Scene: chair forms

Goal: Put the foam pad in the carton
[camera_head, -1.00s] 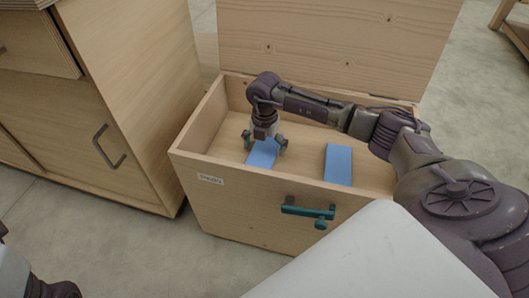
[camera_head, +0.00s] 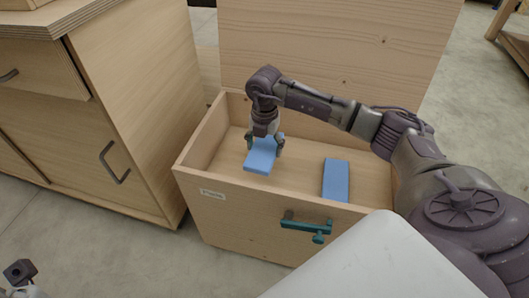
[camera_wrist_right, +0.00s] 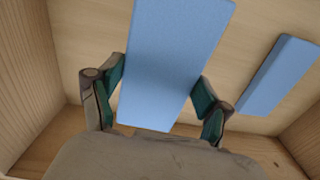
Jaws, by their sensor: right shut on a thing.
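A blue foam pad (camera_head: 260,157) is inside an open wooden chest, towards its left side. My right gripper (camera_head: 265,146) reaches down into the chest from above and is shut on this pad. In the right wrist view the pad (camera_wrist_right: 175,60) lies between the two green-padded fingers (camera_wrist_right: 160,103) and extends past them. I cannot tell for sure whether it is clear of the chest floor. A second blue pad (camera_head: 336,180) lies in the chest to the right, untouched. No carton is in view.
The chest (camera_head: 240,207) has a raised lid (camera_head: 330,45), a small label and a green handle (camera_head: 306,226) on its front. A wooden cabinet (camera_head: 125,110) stands close on its left. Bare floor (camera_head: 120,250) shows at the front left.

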